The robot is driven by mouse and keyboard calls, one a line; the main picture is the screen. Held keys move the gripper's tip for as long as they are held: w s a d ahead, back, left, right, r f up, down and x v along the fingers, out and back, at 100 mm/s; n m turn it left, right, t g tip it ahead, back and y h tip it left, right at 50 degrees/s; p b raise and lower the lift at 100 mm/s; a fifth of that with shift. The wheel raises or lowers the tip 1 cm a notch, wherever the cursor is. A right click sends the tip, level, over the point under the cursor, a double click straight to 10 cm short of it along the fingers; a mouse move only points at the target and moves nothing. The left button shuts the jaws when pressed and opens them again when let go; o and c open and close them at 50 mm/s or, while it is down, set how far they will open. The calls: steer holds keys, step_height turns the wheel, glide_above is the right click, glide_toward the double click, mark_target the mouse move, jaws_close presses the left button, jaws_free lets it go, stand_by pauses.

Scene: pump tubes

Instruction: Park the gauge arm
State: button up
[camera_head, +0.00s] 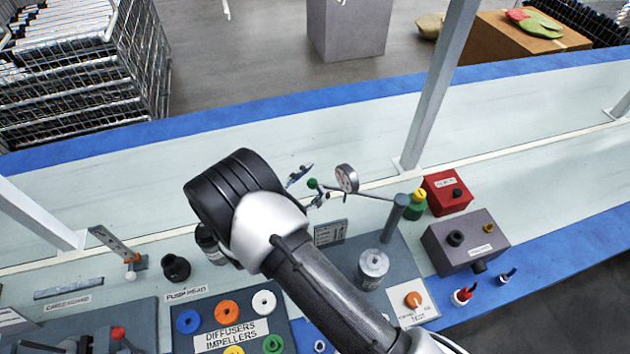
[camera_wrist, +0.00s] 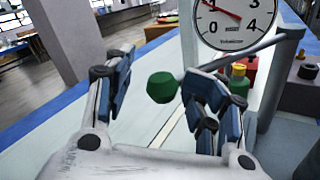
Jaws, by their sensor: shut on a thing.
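The gauge arm (camera_head: 375,196) is a thin grey rod reaching left from a dark upright post (camera_head: 393,222). It carries a round white dial gauge (camera_head: 346,179), seen large in the wrist view (camera_wrist: 237,22), and ends in a green knob (camera_head: 312,184). My gripper (camera_head: 307,188) is at the knob end. The right finger hides part of the rod near the knob.
A yellow-green fitting (camera_head: 416,203), a red box (camera_head: 446,193) and a grey box (camera_head: 465,240) stand right of the post. A metal cylinder (camera_head: 373,269) stands in front of it. My arm hides part of the bench. The pale strip behind the gauge is clear.

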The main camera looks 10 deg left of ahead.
steer(key=shift+a+r, duration=0.1)
steer(key=shift+r, duration=0.05)
steer(key=shift+s+a, duration=0.1)
steer(key=shift+s, duration=0.05)
steer(key=v, duration=1.1)
steer(key=shift+s, duration=0.35)
steer(key=shift+a, duration=0.1)
steer(key=s+d+r+m+g, duration=0.1)
steer(key=d+r+m+g, duration=0.5)
steer(key=d+r, duration=0.3)
steer(key=s+d+r+m+g, duration=0.1)
steer(key=d+r+m+g, duration=0.55)
steer(key=d, duration=0.55)
steer(key=s+d+r+m+t+y, duration=0.1)
steer(key=s+d+r+m+y, duration=0.2)
steer(key=s, duration=0.5)
steer(key=s+d+r+m+t+y, duration=0.1)
steer(key=s+d+r+m+y, duration=0.2)
steer(key=s+r+m+y, duration=0.3)
steer(key=s+m+y, duration=0.1)
steer(key=m, duration=0.2)
steer(key=shift+s+r, duration=0.3)
steer(key=shift+s, duration=0.05)
